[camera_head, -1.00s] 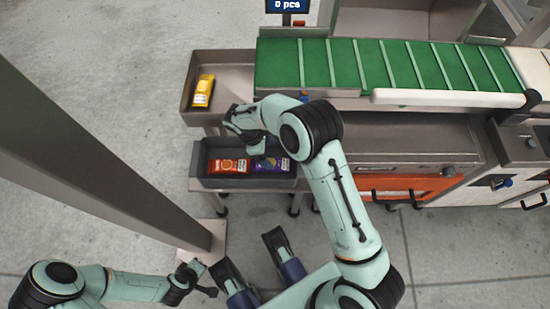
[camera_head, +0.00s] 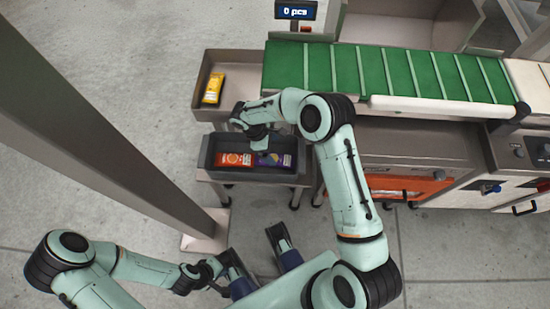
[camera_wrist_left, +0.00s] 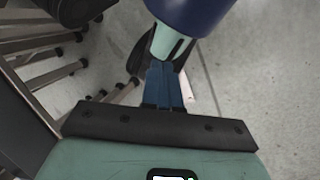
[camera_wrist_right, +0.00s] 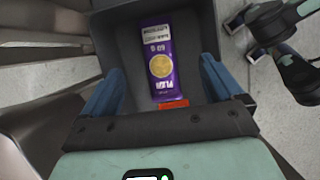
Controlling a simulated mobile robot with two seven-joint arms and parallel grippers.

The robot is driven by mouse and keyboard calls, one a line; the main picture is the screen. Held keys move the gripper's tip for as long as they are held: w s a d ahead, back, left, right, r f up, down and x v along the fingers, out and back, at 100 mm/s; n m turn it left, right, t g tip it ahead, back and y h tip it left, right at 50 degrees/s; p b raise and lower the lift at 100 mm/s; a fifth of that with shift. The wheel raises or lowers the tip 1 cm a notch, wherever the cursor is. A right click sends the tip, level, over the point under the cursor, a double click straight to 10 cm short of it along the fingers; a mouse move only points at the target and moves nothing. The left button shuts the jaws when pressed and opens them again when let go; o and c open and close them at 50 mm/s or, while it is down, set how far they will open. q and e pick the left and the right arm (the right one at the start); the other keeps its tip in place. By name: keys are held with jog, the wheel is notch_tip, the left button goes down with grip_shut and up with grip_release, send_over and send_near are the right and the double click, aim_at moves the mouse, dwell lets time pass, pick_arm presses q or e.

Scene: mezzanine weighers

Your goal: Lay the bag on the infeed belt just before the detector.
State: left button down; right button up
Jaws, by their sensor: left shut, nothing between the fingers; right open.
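A purple bag (camera_head: 270,159) and a red bag (camera_head: 233,159) lie side by side in a dark grey bin (camera_head: 205,160). My right gripper (camera_head: 262,146) is open above the bin over the purple bag. In the right wrist view the purple bag (camera_wrist_right: 160,62) lies between and beyond the spread fingers (camera_wrist_right: 164,88), not gripped; a red edge shows below it. A green slatted belt (camera_head: 372,75) runs behind the bin. I cannot tell which part is the detector. My left gripper (camera_wrist_left: 164,85) is shut and empty, low at the front in the head view.
A yellow bag (camera_head: 213,88) lies in a steel tray (camera_head: 200,104) at the belt's left end. A display reading "0 pcs" (camera_head: 296,11) stands behind the belt. A grey post (camera_head: 110,150) rises at left.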

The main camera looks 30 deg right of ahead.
aim_at(284, 159)
jog(key=x, duration=0.5)
jog(key=shift+f, duration=0.1)
jog(key=shift+d+b+x, duration=0.15)
jog(key=shift+b+x, duration=0.15)
jog(key=shift+x, duration=1.05)
jog(key=shift+d+b+x, duration=0.1)
jog(key=shift+b+x, duration=0.2)
jog(key=shift+x, duration=1.05)
jog(key=shift+w, duration=0.1)
jog(key=c, duration=1.2)
pick_arm(q)
jog(key=shift+w+a+f+t, duration=0.15)
jog(key=shift+w+a+f, duration=0.05)
jog(key=shift+w+f, duration=0.25)
jog(key=shift+w+a+f+t, duration=0.15)
jog(key=shift+w+a+f, duration=0.05)
jog(key=shift+w+f, duration=0.25)
pick_arm(e)
jog(key=shift+c, duration=0.2)
jog(key=shift+r, duration=0.25)
